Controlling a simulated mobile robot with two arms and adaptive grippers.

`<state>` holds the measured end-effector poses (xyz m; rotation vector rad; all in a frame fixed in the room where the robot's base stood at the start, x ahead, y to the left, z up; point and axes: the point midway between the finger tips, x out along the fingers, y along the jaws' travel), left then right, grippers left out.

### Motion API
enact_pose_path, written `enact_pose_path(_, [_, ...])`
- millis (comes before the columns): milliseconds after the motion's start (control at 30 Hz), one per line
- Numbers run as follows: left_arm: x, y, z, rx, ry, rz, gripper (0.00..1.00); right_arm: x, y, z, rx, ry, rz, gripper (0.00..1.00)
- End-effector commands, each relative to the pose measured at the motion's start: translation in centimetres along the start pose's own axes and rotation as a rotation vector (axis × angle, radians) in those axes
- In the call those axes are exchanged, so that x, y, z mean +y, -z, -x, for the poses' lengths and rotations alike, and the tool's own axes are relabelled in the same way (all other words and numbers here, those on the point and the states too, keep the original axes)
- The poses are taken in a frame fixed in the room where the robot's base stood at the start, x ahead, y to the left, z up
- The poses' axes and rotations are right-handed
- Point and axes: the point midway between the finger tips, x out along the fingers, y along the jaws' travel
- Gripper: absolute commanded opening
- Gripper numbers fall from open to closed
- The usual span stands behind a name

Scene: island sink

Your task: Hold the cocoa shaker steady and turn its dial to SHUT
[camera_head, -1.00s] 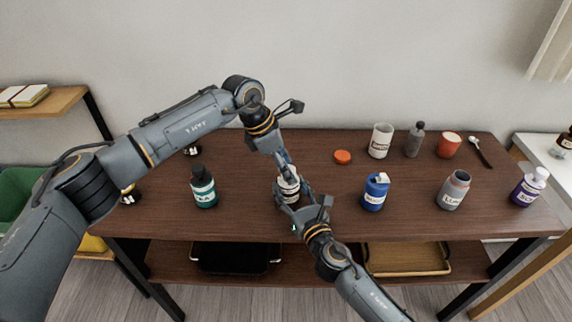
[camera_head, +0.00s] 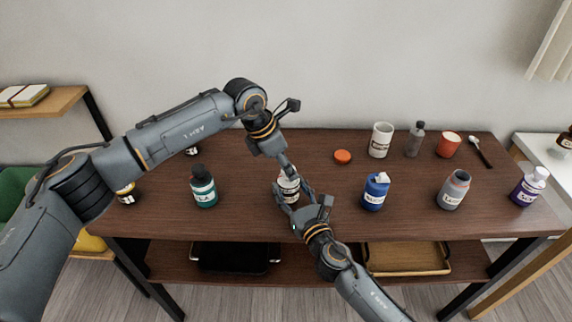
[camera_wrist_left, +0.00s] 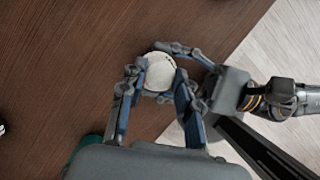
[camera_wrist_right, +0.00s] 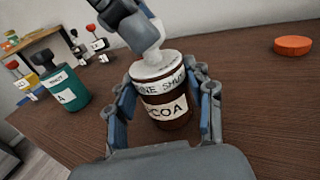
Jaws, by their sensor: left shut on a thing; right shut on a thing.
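The cocoa shaker (camera_wrist_right: 168,112) is a dark brown upright can on the table, with a white label ending in "COA". Its pale top dial (camera_wrist_right: 158,66) has a raised grip; the band below shows "NE SHUT". I cannot tell which mark the dial meets. In the head view the shaker (camera_head: 288,186) is partly hidden by my grippers. My right gripper (camera_wrist_right: 163,108) is shut on the shaker's body from the front, a finger on each side. My left gripper (camera_wrist_left: 158,84) is shut on the dial from above; the dial also shows in the left wrist view (camera_wrist_left: 161,71).
A teal bottle (camera_head: 203,188) stands left of the shaker, a blue bottle (camera_head: 375,191) right of it. An orange lid (camera_head: 342,157) lies behind.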

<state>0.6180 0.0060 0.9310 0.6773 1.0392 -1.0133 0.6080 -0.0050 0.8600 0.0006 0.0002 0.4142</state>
Motion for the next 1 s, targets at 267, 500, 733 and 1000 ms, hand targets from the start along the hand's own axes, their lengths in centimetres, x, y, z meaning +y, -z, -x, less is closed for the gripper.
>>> enact_pose_path(267, [-0.14, -0.01, 0.04, 0.0, -0.1, 0.233, 0.01, -0.03, 0.07, 0.02, 0.001, 0.001, 0.001, 0.18])
enact_pose_path(500, [-0.29, -0.12, 0.03, -0.001, -0.188, 0.443, 0.01, -0.03, 0.07, 0.03, 0.001, 0.001, 0.001, 0.18])
enact_pose_path(733, [-0.41, -0.23, -0.02, -0.002, -0.271, 0.646, 0.01, -0.04, 0.08, 0.03, 0.001, 0.001, 0.001, 0.18])
enact_pose_path(1000, [-0.49, -0.32, -0.07, -0.002, -0.369, 0.885, 0.01, -0.04, 0.09, 0.03, 0.002, 0.001, 0.001, 0.18])
